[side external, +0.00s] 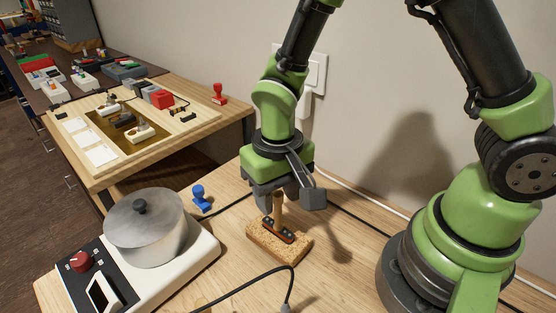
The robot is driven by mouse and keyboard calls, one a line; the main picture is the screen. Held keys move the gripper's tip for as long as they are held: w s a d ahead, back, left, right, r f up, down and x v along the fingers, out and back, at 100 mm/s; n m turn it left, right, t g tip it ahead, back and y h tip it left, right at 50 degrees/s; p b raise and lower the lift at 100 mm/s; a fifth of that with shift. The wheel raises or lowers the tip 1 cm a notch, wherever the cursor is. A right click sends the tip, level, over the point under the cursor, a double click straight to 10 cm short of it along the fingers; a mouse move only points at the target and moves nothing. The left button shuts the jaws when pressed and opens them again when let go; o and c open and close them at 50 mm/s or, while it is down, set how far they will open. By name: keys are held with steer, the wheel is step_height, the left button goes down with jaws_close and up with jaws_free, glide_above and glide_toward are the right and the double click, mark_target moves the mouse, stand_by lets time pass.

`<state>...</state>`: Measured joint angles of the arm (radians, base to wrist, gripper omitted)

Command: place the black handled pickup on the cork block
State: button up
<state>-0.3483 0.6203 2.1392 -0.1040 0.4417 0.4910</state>
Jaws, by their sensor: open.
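The cork block (261,245) lies on the light wooden table below my gripper. A dark, narrow pickup (283,236) with reddish edges rests on top of the block. An upright tan handle (278,212) rises from the pickup. My gripper (288,198) is above the block, pointing down and open, with its grey fingers apart. The top of the handle is between or just behind the fingers; I cannot tell whether either finger touches it. The fingers partly hide the handle's upper end.
A metal pot (146,227) stands on a white hotplate (195,262) at left. A blue stamp-like object (202,197) stands behind it. A wooden board (95,150) holds white and dark handled parts and a red block (161,98). A black cable (245,288) crosses the front.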

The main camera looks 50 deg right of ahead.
step_height(320, 180, up, 11)
steer(key=s+d+r+t+y, duration=0.1)
steer(key=s+d+r+t, duration=0.2)
steer(key=s+r, duration=0.2)
steer(key=s+d+r+m+t+y, duration=0.1)
steer(key=s+d+r+t, duration=0.2)
steer(key=s+r+t, duration=0.1)
steer(key=shift+s+d+r, duration=0.25)
steer(key=shift+s+r, duration=0.25)
steer(key=shift+s, duration=0.4)
